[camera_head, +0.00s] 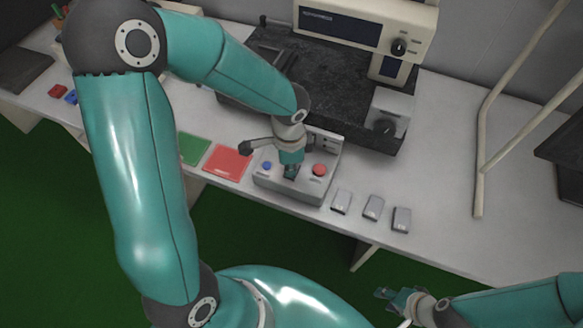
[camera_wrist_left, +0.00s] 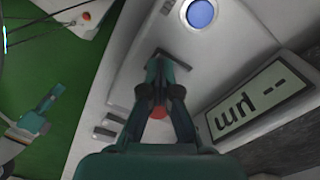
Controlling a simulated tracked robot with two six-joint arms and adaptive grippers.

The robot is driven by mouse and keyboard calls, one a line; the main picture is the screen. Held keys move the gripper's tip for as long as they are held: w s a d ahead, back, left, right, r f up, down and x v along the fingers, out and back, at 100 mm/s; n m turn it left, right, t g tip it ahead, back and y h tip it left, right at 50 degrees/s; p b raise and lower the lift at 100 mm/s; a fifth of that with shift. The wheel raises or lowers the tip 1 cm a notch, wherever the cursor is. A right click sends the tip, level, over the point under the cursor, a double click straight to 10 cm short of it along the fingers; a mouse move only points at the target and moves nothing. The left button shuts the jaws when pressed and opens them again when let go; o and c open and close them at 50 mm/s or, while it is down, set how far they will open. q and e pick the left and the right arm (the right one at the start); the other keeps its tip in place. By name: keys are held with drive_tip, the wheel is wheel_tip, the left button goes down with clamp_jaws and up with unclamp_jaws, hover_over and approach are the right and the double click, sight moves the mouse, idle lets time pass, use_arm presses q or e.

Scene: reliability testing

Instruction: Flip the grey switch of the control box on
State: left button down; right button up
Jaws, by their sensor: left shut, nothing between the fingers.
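The grey control box (camera_head: 284,191) stands at the front edge of the bench. It has a blue button (camera_head: 267,166) on the left and a red button (camera_head: 319,170) on the right. My left gripper (camera_head: 291,173) is shut and empty, pointing down at the top face between the buttons. In the left wrist view, its fingertips (camera_wrist_left: 164,62) are at a thin dark-edged part of the panel, where they mostly hide the grey switch. I cannot tell the switch's position or whether the tips touch it. My right gripper (camera_head: 392,295) is off the bench's front; its jaw state is unclear.
Several small grey blocks (camera_head: 372,207) lie right of the box. A red pad (camera_head: 227,162) and a green pad (camera_head: 194,149) lie left. A dark stone-topped instrument (camera_head: 330,85) stands behind.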

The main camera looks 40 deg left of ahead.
use_arm(q)
drive_tip(key=shift+r, duration=0.1)
use_arm(e)
drive_tip(key=shift+r, duration=0.1)
use_arm(q)
drive_tip(key=shift+r+p, duration=2.85)
drive_tip(key=shift+r, duration=0.55)
use_arm(e)
wheel_tip(320, 180, up, 5)
drive_tip(key=shift+r, duration=0.15)
